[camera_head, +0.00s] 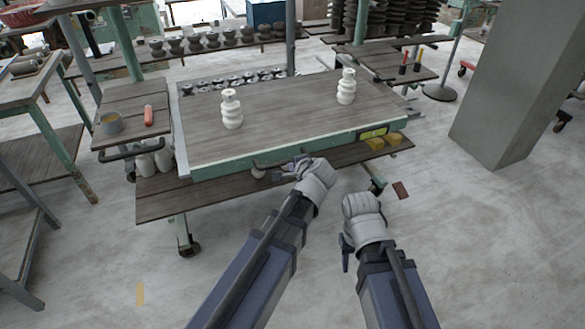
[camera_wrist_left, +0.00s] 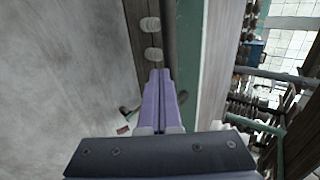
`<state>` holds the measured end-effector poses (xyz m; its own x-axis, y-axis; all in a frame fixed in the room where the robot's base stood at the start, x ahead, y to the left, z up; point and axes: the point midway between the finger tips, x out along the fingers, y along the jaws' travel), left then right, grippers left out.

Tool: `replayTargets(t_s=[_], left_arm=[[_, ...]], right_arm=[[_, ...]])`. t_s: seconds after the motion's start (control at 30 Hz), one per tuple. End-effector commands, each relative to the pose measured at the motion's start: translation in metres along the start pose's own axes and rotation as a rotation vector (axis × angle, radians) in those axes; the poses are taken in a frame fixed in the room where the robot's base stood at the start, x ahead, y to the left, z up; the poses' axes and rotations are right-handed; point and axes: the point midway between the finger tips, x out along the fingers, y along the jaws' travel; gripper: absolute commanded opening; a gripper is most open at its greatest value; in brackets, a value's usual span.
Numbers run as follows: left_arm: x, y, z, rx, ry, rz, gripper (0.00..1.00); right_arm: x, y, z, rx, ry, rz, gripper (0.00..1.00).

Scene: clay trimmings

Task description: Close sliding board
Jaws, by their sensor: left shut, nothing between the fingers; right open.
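The sliding board (camera_head: 285,112) is a brown wooden top with a green front edge on a wheeled cart. A dark handle (camera_head: 268,164) sits on that edge. Behind the board, an opening shows a row of small metal and white items. My left gripper (camera_head: 284,173) is at the front edge, by the handle's right part. In the left wrist view, its purple fingers (camera_wrist_left: 159,85) are together and empty, close to a dark bar (camera_wrist_left: 168,35) beside the green edge (camera_wrist_left: 213,60); contact is unclear. My right gripper (camera_head: 346,254) is open, apart from the cart, its fingers partly hidden.
Two white stacked insulators (camera_head: 231,110) (camera_head: 346,87) stand on the board. A side table (camera_head: 118,132) stands left, a grey pillar (camera_head: 515,90) right. Open floor lies in front.

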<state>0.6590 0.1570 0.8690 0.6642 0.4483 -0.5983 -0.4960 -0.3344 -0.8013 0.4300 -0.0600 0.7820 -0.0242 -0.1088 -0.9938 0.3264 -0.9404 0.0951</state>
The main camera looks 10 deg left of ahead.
Motion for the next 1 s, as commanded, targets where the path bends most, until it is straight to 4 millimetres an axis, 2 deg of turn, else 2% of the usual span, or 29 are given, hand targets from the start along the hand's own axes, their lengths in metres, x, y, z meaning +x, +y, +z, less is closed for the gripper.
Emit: replayTargets(t_s=[0.17, 0.7, 1.0], left_arm=[[0.019, -0.014, -0.001, -0.003, -0.002, 0.000, 0.00], [0.132, -0.098, -0.002, -0.003, -0.002, 0.000, 0.00], [0.175, -0.131, -0.001, -0.002, -0.001, 0.000, 0.00]], right_arm=[[0.000, 0.000, 0.000, 0.000, 0.000, 0.000, 0.49], [0.000, 0.000, 0.000, 0.000, 0.000, 0.000, 0.49], [0.000, 0.000, 0.000, 0.000, 0.000, 0.000, 0.49]])
